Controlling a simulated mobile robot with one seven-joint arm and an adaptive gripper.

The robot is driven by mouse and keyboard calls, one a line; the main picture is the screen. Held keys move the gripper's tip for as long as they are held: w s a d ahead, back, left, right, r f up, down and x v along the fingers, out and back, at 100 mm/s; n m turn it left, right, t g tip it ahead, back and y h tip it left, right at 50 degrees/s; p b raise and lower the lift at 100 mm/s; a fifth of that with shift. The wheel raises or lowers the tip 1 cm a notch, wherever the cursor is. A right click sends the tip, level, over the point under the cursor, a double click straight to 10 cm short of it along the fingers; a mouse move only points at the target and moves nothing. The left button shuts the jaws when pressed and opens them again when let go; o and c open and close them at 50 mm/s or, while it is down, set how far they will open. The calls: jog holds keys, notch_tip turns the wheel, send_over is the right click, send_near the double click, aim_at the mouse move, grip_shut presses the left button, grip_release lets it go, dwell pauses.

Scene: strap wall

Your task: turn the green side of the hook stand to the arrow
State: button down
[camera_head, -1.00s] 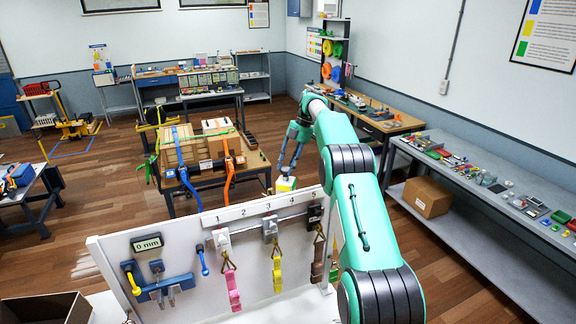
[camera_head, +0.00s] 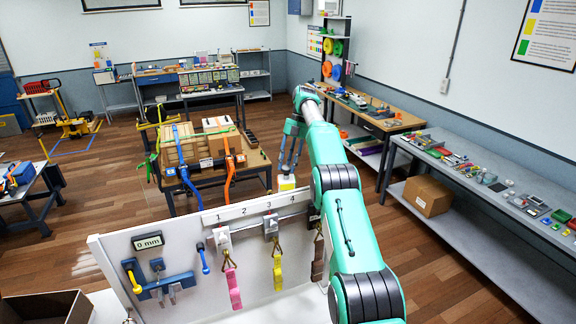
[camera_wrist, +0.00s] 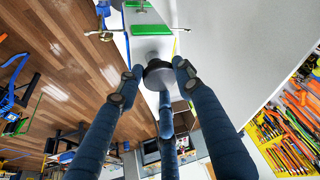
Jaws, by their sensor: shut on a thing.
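The hook stand shows small in the head view (camera_head: 286,183), behind the white board, with a pale upper part and a yellow lower part. In the wrist view it has a green side (camera_wrist: 152,30), brass hooks sticking out, and a dark round knob (camera_wrist: 158,75) at its near end. My gripper (camera_wrist: 157,78) has its fingers around this knob and is shut on it. In the head view my gripper (camera_head: 288,170) reaches down to the stand from above. I cannot make out the arrow in either view.
The white board (camera_head: 260,262) with numbered straps stands in front of the stand. A table (camera_head: 255,160) with strapped boxes is just behind. A grey bench (camera_head: 485,215) with many small parts is at right. A tool panel (camera_wrist: 290,130) shows in the wrist view.

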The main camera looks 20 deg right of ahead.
jog(key=shift+a+r, duration=0.15)
jog(key=shift+r, duration=0.15)
jog(key=c, duration=1.4)
grip_release()
jog(key=shift+c, duration=0.2)
jog(key=o, duration=0.3)
jog(key=shift+s+a, duration=0.1)
jog(key=shift+d+f, duration=0.2)
jog(key=shift+a, duration=0.1)
jog(key=shift+m, duration=0.7)
